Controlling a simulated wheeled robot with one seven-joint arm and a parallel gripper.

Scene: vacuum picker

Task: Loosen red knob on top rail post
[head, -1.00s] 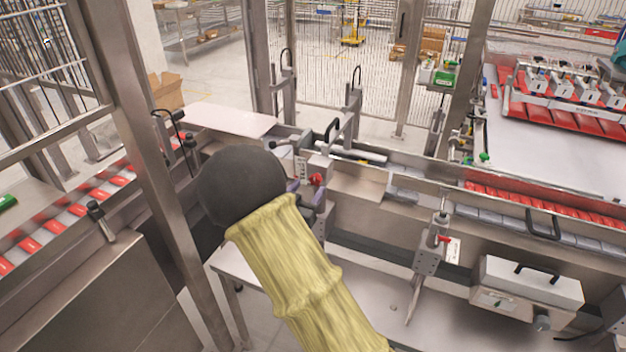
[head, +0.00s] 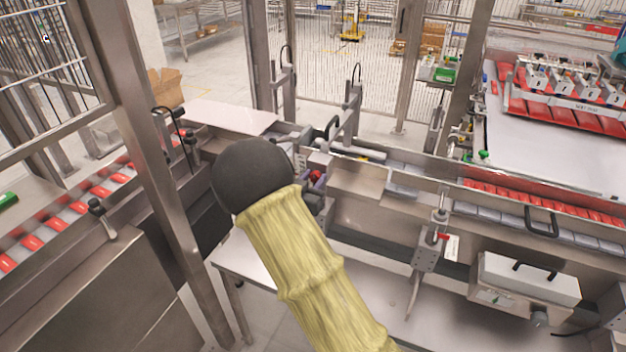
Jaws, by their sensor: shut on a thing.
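The red knob (head: 316,177) is on the post assembly at the rail, just right of my black wrist in the head view. It is small and partly covered. My gripper (head: 313,184) shows only in part beyond the wrist, as grey and purplish pieces at the knob. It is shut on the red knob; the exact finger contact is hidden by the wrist. My arm in its yellow sleeve comes up from the bottom of the view.
A second post (head: 428,250) with a red handle stands to the right at the front of the conveyor. A steel frame upright (head: 160,170) stands close to the left of my wrist. A white box (head: 528,278) with a black handle is at the lower right.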

